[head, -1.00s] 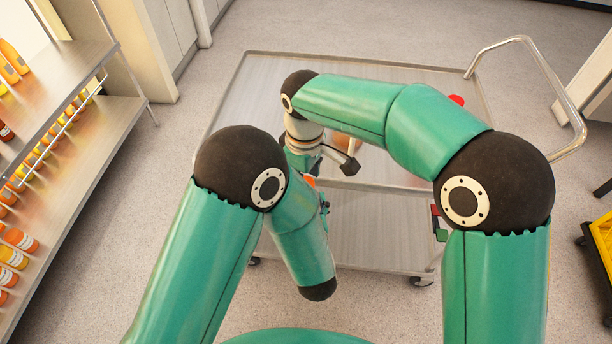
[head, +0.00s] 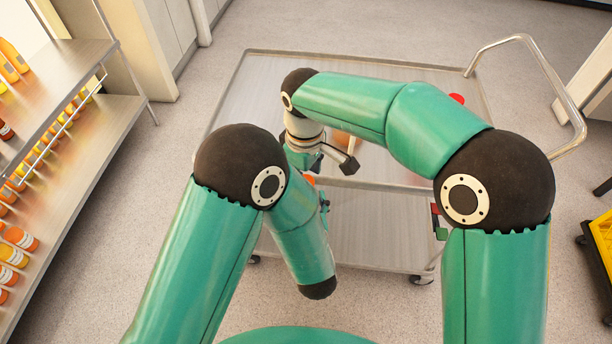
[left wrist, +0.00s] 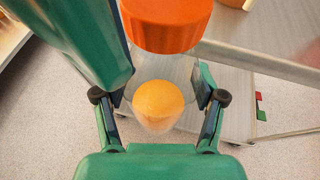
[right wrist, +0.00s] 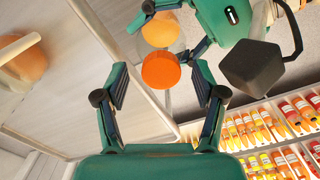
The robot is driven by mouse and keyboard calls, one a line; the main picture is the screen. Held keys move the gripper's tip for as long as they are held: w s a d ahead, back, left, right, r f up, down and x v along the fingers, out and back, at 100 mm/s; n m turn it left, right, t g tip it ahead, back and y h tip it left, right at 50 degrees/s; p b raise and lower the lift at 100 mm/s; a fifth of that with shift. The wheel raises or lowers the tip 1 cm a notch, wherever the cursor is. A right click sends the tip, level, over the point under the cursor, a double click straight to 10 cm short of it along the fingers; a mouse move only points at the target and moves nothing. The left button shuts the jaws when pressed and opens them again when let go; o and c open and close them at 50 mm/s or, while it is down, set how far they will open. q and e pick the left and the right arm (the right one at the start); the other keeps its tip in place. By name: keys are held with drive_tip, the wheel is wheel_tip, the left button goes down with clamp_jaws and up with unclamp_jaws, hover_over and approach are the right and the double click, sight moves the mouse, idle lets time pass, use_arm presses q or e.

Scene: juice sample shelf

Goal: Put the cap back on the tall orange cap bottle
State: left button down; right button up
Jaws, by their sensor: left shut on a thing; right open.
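The bottle has a clear body with orange juice (left wrist: 158,105) and stands between the fingers of my left gripper (left wrist: 160,88), which is shut on it. The orange cap (left wrist: 165,25) is at the bottle's top in the left wrist view. In the right wrist view the cap (right wrist: 160,72) is in line with the bottle and covers its mouth; whether it is fully seated I cannot tell. My right gripper (right wrist: 160,82) is open, its fingers apart on either side of the cap. In the head view only a bit of the orange cap (head: 309,180) shows between my arms.
A metal cart (head: 250,80) is under my arms, with a red round thing (head: 456,99) at its far right. An orange-filled container (right wrist: 25,62) shows on it. A shelf (head: 80,165) of juice bottles stands at left. A yellow crate (head: 603,235) is at right.

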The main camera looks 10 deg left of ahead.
wheel_tip(320, 180, up, 12)
idle(0.6)
idle(0.4)
drive_tip(key=w+d+f+m+t, duration=0.1)
drive_tip(key=w+d+f+m, duration=0.15)
drive_tip(key=d+f, duration=0.5)
drive_tip(key=w+d+f+m, duration=0.1)
drive_tip(key=w+d+f, duration=0.3)
drive_tip(key=d, duration=0.7)
drive_tip(key=s+d+f+m+t, duration=0.1)
drive_tip(key=s+d+f, duration=0.1)
drive_tip(key=d+f, duration=0.4)
drive_tip(key=s+d+f+m, duration=0.1)
drive_tip(key=s+d+f, duration=0.2)
drive_tip(key=d, duration=0.5)
drive_tip(key=s+a+f+m+y, duration=0.4)
drive_tip(key=s+a+f, duration=0.4)
drive_tip(key=a+f, duration=0.35)
drive_tip(key=s+a+f+m, duration=0.2)
drive_tip(key=s+f, duration=0.1)
drive_tip(key=s, duration=0.2)
drive_tip(key=s+a+f+m+g, duration=0.1)
drive_tip(key=s+a+f+m, duration=0.1)
drive_tip(key=s, duration=0.4)
drive_tip(key=shift+s+f+m, duration=0.2)
drive_tip(key=shift+f+m, duration=0.55)
drive_tip(key=shift+f, duration=0.15)
